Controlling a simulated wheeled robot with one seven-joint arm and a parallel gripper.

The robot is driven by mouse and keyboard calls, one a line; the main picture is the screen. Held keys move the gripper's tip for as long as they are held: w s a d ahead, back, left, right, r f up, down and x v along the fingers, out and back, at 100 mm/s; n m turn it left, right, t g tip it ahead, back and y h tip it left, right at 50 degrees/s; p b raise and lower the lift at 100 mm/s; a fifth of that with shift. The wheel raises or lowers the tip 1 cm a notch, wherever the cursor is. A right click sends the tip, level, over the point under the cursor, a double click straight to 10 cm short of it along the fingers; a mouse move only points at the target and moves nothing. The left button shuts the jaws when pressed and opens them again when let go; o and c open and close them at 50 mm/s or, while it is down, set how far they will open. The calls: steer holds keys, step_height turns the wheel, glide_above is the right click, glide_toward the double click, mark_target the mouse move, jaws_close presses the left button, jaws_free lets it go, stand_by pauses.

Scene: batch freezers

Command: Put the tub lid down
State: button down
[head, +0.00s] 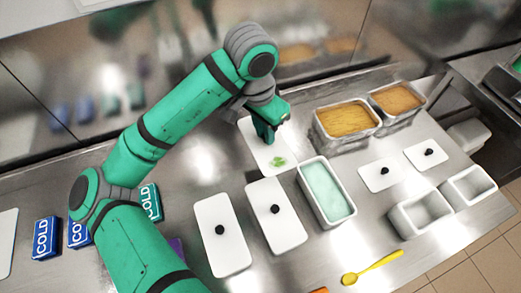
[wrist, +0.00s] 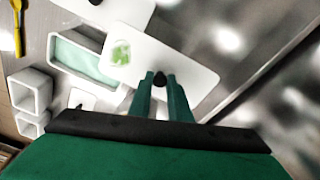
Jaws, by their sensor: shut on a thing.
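The tub lid (head: 254,139) is a white rectangle with a green mark near one end. My gripper (head: 267,138) is over it, behind the tub of pale mint (head: 327,193). In the wrist view the two fingers (wrist: 161,84) are shut on the lid's black knob (wrist: 160,79), and the lid (wrist: 187,68) lies flat across that view, covering part of the mint tub (wrist: 70,57). I cannot tell whether the lid's underside touches the counter. The mint tub is open.
Two white lids (head: 219,248) (head: 288,234) with black knobs lie in front on the steel counter (head: 345,254). Two filled tubs (head: 345,144) (head: 397,116) stand at the back right. Small lids, empty tubs (head: 421,214), blue COLD packs (head: 46,238) and a yellow spoon (head: 372,267) lie around.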

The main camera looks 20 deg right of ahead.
steer(key=w+f, duration=0.1)
steer(key=w, duration=0.1)
steer(key=w+d+f, duration=0.1)
steer(key=f, duration=0.1)
steer(key=w+f, duration=0.2)
steer(key=shift+w+d, duration=0.3)
steer(key=f, duration=0.4)
steer(key=w+f, duration=0.1)
steer(key=f, duration=0.1)
steer(key=shift+a, duration=0.2)
step_height(320, 180, down, 4)
steer(key=shift+w+a+f, duration=0.1)
steer(key=shift+w, duration=0.05)
steer(key=shift+a+f, duration=0.15)
steer(key=shift+a, duration=0.05)
steer(key=shift+s+d, duration=0.3)
steer(key=shift+d, duration=0.2)
steer(key=shift+f, duration=0.2)
steer(key=c, duration=1.7)
jaws_free()
steer(key=shift+o, duration=0.3)
steer(key=shift+a, duration=0.15)
